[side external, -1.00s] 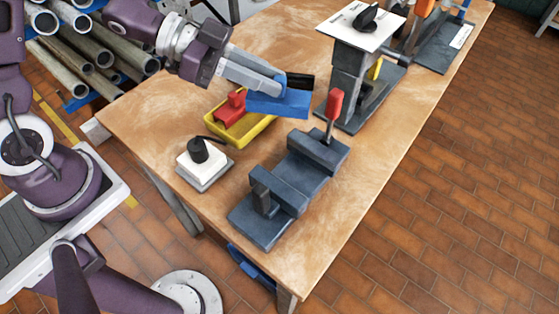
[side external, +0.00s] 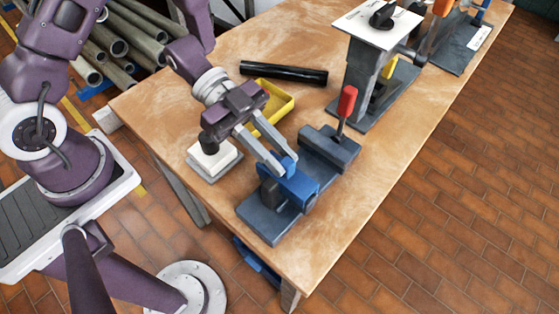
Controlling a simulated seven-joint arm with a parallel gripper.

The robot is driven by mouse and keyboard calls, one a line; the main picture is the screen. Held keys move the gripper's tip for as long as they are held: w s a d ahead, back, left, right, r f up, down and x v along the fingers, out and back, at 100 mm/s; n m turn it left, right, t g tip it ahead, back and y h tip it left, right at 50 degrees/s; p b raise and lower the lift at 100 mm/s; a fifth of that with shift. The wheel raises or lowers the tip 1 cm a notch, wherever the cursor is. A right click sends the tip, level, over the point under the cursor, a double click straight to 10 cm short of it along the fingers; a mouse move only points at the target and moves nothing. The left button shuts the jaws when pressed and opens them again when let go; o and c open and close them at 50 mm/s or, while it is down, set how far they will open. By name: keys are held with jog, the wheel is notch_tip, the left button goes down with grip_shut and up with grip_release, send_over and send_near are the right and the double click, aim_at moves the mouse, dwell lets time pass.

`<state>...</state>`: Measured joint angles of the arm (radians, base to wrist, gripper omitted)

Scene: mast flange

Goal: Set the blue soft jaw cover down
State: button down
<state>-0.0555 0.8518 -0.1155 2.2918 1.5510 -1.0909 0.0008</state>
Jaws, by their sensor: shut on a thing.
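My gripper (side external: 281,168) points down and right and is shut on the blue soft jaw cover (side external: 302,190). The cover is at the near jaw of the dark grey vise (side external: 270,221), on the side facing the gap. It looks to be at or on that jaw; I cannot tell whether it is fully seated. The far jaw (side external: 331,147), with a red-handled lever (side external: 346,102) behind it, stands apart from the cover. My fingers hide part of the cover's top and the near jaw.
A yellow tray (side external: 285,108) sits behind my gripper, its left part hidden by my arm. A black tube (side external: 283,73) lies behind the tray. A white-topped block (side external: 205,166) is left of the vise. A tall grey stand (side external: 362,70) rises at the back right.

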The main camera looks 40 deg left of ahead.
notch_tip(320, 180, down, 2)
jog(key=shift+f, duration=0.15)
jog(key=c, duration=1.3)
grip_release()
